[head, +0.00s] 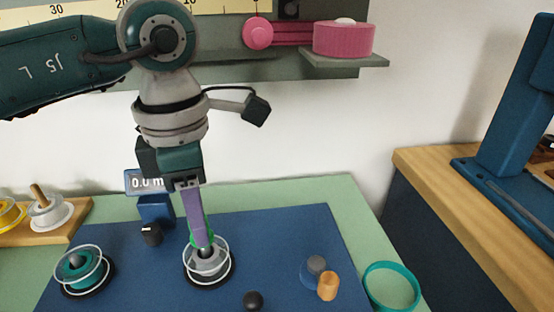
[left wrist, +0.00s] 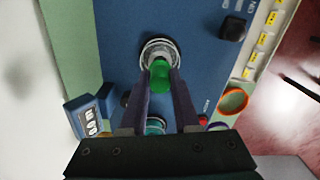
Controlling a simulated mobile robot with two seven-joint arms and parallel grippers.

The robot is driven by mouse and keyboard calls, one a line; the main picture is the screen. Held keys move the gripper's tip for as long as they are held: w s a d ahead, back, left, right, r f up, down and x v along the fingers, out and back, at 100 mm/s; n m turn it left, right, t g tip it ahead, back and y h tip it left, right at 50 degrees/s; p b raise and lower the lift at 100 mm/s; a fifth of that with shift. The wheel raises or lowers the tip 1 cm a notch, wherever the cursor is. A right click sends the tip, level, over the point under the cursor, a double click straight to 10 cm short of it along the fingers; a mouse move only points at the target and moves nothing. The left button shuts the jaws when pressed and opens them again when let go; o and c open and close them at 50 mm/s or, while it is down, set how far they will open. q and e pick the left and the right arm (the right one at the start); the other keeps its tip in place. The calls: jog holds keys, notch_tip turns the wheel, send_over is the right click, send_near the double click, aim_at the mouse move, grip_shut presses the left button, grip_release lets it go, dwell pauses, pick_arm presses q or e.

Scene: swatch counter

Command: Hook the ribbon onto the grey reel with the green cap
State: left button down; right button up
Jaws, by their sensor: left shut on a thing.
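A grey reel (head: 206,268) with a pale wire ring around it stands on the blue mat. It also shows in the left wrist view (left wrist: 158,46). My left gripper (head: 203,240) reaches down over the reel from above. Its long purple fingers are shut on the green cap (left wrist: 160,77), which lies at the fingertips, at the top of the reel. The fingers hide much of the cap in the head view, and I cannot tell whether it rests on the reel. I cannot make out a loose ribbon. My right gripper is not in view.
A teal reel (head: 83,270) stands on the mat at left. A small display (head: 146,183) stands behind. A black knob (head: 253,301), a grey piece (head: 316,267), an orange piece (head: 327,286) and a teal ring (head: 391,266) are toward the right. A shelf holds a pink roll (head: 343,40).

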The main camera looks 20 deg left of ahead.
pick_arm(q)
jog(key=shift+f, duration=0.15)
jog(key=shift+f+b, duration=1.1)
jog(key=c, duration=0.6)
grip_release()
jog(key=shift+o, duration=0.2)
notch_tip(320, 180, up, 7)
jog(key=p, duration=0.6)
jog(key=shift+r, duration=0.1)
